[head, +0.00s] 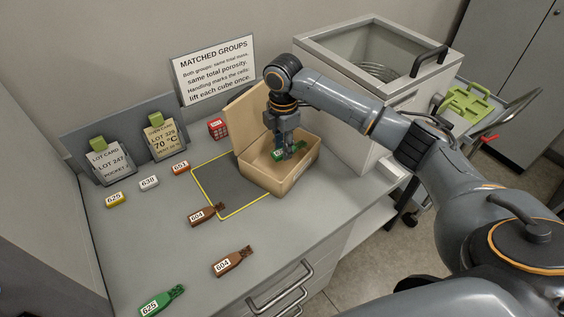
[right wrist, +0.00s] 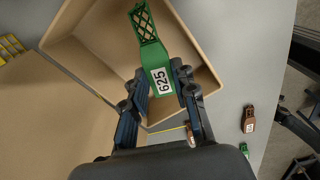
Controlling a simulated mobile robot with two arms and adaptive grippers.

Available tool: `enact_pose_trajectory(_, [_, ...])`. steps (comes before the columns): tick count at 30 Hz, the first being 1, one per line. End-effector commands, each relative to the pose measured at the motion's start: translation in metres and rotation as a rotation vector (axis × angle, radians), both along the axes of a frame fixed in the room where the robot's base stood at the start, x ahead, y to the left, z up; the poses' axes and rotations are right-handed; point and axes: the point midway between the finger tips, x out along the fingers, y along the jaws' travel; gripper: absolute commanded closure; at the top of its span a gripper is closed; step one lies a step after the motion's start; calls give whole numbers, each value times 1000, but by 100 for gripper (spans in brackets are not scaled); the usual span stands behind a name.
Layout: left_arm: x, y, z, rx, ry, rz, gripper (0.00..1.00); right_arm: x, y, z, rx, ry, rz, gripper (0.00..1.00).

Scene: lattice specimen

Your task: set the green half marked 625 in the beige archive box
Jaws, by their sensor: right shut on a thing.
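A green half marked 625 (right wrist: 160,82) is between the fingers of my right gripper (right wrist: 164,98), which is shut on it. In the head view my right gripper (head: 284,152) points down into the open beige archive box (head: 268,182), with the held green half (head: 277,155) inside the box opening. I cannot tell whether the half touches the box floor. The box's lid stands open at its back left. A second green half marked 625 (head: 160,301) lies on the counter at the front left.
Two brown halves marked 604, one nearer (head: 232,262) and one at the yellow outline (head: 205,215), lie on the counter. A lidded grey chamber (head: 375,60) rises behind the box.

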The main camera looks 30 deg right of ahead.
Motion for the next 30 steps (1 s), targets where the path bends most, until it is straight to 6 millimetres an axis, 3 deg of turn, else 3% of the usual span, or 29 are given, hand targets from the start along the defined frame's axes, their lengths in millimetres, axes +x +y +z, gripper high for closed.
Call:
enact_pose_trajectory(3, [0,-2,6,-2,-1,0,76,-1,0,-19,-1,4,-1,90])
enact_pose_trajectory(16, [1,-9,13,-11,-2,-3,76,-1,0,-65,-1,2,-2,90])
enact_pose_trajectory(27, [1,-8,12,-9,-2,-3,76,0,0,-72,0,0,-1,90])
enact_pose_trajectory(28, [1,-8,12,-9,-2,-3,76,0,0,-71,0,-1,-1,69])
enact_pose_trajectory(30, [1,-7,12,-8,-2,-3,76,0,0,-71,0,-1,-1,54])
